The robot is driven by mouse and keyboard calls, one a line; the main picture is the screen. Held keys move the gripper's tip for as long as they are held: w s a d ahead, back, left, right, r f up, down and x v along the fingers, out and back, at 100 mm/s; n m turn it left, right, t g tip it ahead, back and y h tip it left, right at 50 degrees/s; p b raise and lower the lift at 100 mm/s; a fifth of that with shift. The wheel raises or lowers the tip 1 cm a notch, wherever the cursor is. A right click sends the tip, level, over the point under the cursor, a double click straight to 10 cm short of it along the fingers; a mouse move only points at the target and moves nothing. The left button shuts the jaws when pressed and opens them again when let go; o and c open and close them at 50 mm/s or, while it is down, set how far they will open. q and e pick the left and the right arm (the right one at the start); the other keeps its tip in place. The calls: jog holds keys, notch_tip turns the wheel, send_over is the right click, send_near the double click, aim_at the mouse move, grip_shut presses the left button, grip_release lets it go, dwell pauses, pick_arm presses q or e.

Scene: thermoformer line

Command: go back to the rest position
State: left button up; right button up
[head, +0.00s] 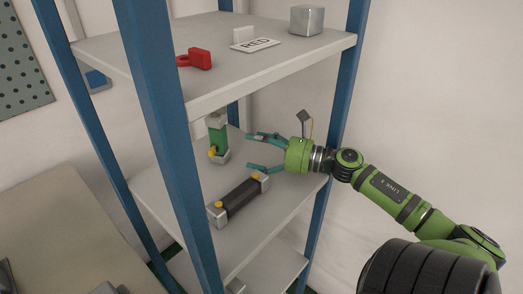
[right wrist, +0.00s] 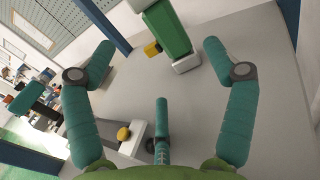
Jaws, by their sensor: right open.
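My right gripper (head: 250,151) has green and teal parts and reaches in over the middle shelf (head: 292,182) from the right. Its teal fingers are spread and nothing is between them. In the right wrist view the gripper (right wrist: 158,48) also shows open, with bare shelf between the fingers. A green cylinder (head: 218,138) with grey end blocks and a yellow knob stands upright just left of the fingertips. It also shows at the top of the right wrist view (right wrist: 168,30), apart from the fingers. My left gripper is in neither view.
A black cylinder (head: 243,196) with grey ends lies on the middle shelf below the gripper. Blue posts (head: 165,130) frame the rack.

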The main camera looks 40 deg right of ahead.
jog(key=shift+s+d, duration=0.2)
jog(key=shift+s, duration=0.3)
